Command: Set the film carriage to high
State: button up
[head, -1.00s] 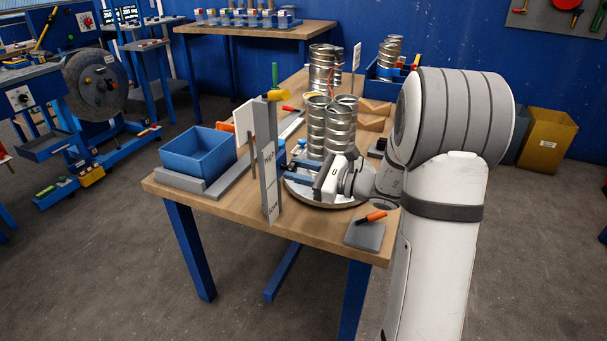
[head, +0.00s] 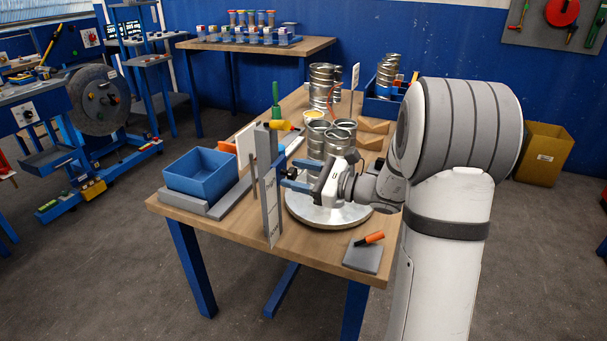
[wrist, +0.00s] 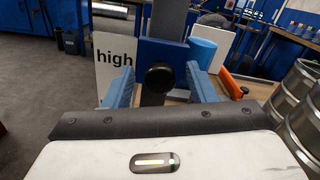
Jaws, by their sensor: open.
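The grey film mast (head: 267,195) stands upright at the table's near left edge, with labels on its side. In the wrist view a plate marked "high" (wrist: 115,58) is left of the mast. A blue block, which looks like the film carriage (wrist: 162,52), sits on the mast at about the height of that word. Its round black knob (wrist: 160,78) faces me. My gripper (wrist: 160,88) is open, with one blue finger on each side of the knob. I cannot tell whether they touch it. In the head view my gripper (head: 295,180) is close beside the mast.
A blue bin (head: 200,175) is left of the mast. A round metal turntable (head: 325,213) lies below my gripper, with spiral duct pieces (head: 331,140) behind it.

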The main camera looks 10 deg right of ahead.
jog(key=shift+s+d, duration=0.1)
jog(key=shift+d, duration=0.05)
jog(key=v, duration=0.7)
jog(key=shift+s+d, duration=0.2)
